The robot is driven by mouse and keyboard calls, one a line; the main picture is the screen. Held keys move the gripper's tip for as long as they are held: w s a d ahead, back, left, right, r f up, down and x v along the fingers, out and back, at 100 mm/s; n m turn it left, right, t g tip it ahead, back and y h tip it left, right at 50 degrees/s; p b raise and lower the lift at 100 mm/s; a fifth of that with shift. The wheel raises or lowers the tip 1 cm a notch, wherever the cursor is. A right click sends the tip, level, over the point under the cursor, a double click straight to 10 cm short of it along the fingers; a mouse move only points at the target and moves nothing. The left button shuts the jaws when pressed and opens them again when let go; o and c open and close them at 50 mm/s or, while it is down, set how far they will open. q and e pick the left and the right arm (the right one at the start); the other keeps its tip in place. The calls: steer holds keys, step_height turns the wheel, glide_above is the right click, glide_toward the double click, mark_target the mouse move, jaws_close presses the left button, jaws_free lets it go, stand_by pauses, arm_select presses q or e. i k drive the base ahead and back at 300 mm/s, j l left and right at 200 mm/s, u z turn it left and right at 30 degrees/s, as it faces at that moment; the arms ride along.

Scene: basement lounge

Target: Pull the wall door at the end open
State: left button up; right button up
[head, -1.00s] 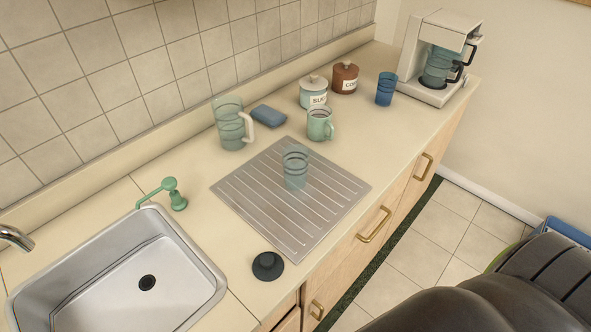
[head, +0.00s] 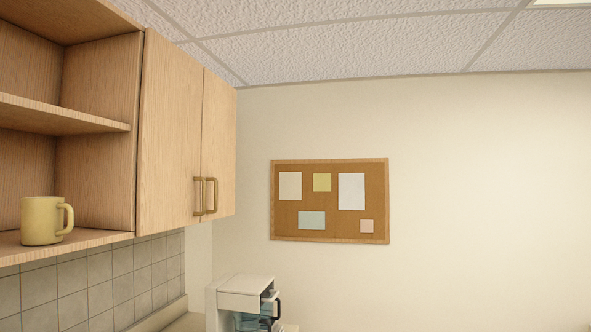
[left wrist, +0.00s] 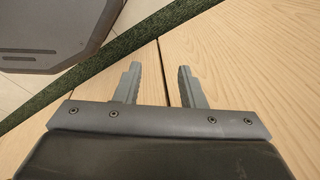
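The wall door at the end (head: 220,130) is the narrow-looking right one of two light wood wall cabinet doors in the head view. It is shut, with a brass bar handle (head: 214,195) low on its left side. My left gripper (left wrist: 158,78) shows only in the left wrist view. Its two grey fingers are apart with nothing between them. They are in front of light wood fronts (left wrist: 235,70) with a dark seam between the fingers, low near the floor. My right gripper is in neither view.
The other wall door (head: 168,130) is shut beside it, with its own handle (head: 197,196). Open shelves at left hold a yellow mug (head: 42,222). A coffee maker (head: 240,292) stands below. A corkboard (head: 330,225) hangs on the end wall.

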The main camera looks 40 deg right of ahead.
mark_target(219, 110)
steer(key=l+z, duration=0.15)
steer(key=z, duration=0.25)
steer(key=l+z, duration=0.15)
steer(key=z, duration=0.2)
